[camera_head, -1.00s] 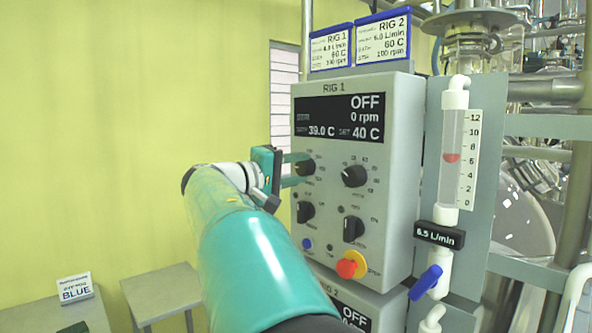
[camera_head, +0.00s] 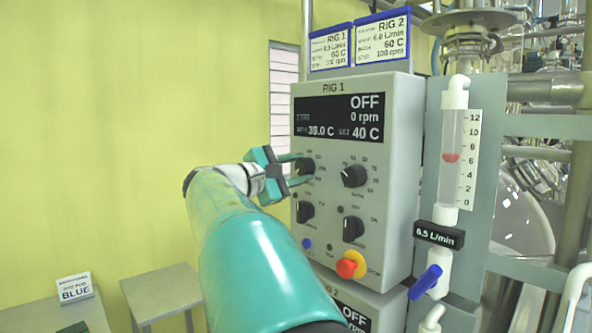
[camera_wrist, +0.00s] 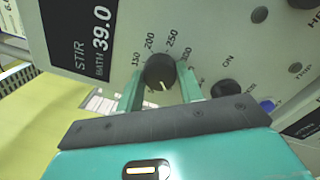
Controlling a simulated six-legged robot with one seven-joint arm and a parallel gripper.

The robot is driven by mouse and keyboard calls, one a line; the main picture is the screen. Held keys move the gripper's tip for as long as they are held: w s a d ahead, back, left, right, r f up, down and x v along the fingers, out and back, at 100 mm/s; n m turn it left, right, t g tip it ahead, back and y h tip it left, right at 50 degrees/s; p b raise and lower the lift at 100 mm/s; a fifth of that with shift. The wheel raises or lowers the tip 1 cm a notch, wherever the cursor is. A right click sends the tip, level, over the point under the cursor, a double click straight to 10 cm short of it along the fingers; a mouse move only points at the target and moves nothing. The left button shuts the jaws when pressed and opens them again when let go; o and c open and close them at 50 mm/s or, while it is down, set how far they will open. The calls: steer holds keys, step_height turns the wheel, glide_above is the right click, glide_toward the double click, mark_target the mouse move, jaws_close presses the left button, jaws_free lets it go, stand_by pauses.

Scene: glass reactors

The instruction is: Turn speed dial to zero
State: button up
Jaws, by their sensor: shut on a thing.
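The speed dial (camera_head: 306,167) is the round black knob at the upper left of the RIG 1 panel (camera_head: 400,150). It shows close in the wrist view (camera_wrist: 159,69), with 150, 200, 250 and 300 marks around it. Its white pointer line faces down toward my palm, away from those marks; lower marks are hidden. My gripper (camera_head: 297,169) has one teal finger on either side of the knob and is shut on it, as the wrist view also shows (camera_wrist: 161,82).
Another black knob (camera_head: 354,176) sits just right of the dial. Two switches (camera_head: 305,212) (camera_head: 353,229) and a red emergency button (camera_head: 347,268) are below. A flowmeter (camera_head: 453,150) with a blue valve stands at right. The space left of the panel is free.

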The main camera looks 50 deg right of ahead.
stand_by(0.4)
steer(key=o, duration=1)
steer(key=shift+a, duration=0.1)
steer(key=v, duration=1.3)
steer(key=shift+w+a, duration=0.1)
steer(key=shift+a, duration=0.25)
